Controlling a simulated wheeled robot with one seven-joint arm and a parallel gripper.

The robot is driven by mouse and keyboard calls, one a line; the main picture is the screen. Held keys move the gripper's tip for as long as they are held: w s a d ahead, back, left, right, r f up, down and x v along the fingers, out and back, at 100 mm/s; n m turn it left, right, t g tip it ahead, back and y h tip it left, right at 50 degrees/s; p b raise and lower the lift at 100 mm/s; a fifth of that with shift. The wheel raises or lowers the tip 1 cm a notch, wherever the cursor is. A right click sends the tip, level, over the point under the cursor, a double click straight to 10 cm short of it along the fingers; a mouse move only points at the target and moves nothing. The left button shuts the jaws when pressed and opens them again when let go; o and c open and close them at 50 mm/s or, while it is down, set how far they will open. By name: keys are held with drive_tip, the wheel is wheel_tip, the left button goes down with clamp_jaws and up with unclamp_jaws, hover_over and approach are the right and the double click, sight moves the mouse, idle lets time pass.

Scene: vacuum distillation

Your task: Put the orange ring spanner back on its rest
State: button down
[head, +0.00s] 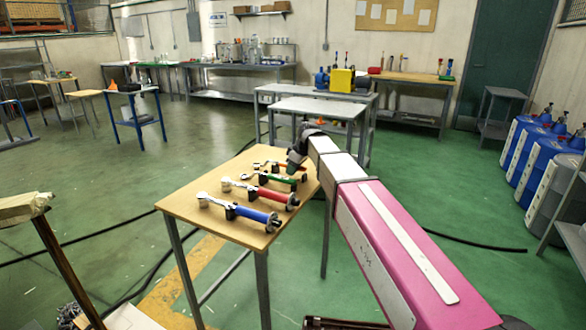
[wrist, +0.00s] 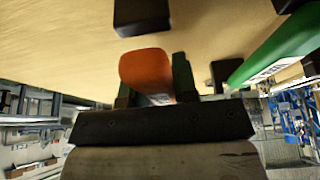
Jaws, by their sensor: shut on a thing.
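My gripper (wrist: 155,82) is shut on the orange ring spanner (wrist: 146,68), with a dark finger on each side of its orange handle. The handle's end points toward the wooden tabletop (wrist: 60,50). A black rest block (wrist: 141,16) stands just beyond the handle's end; I cannot tell whether they touch. In the head view my gripper (head: 297,157) is at the far right edge of the wooden table (head: 187,205), and my arm and hand largely hide the orange spanner. The spanner's ring end is not clear in the wrist view.
A green spanner (wrist: 283,50) lies close to the right in the wrist view, by a black block (wrist: 222,75). A red spanner (head: 272,195) and a blue spanner (head: 252,214) rest nearer the table's front. A grey table (head: 318,108) stands behind.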

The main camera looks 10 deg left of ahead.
drive_tip(key=shift+f, duration=0.7)
drive_tip(key=c, duration=0.8)
unclamp_jaws()
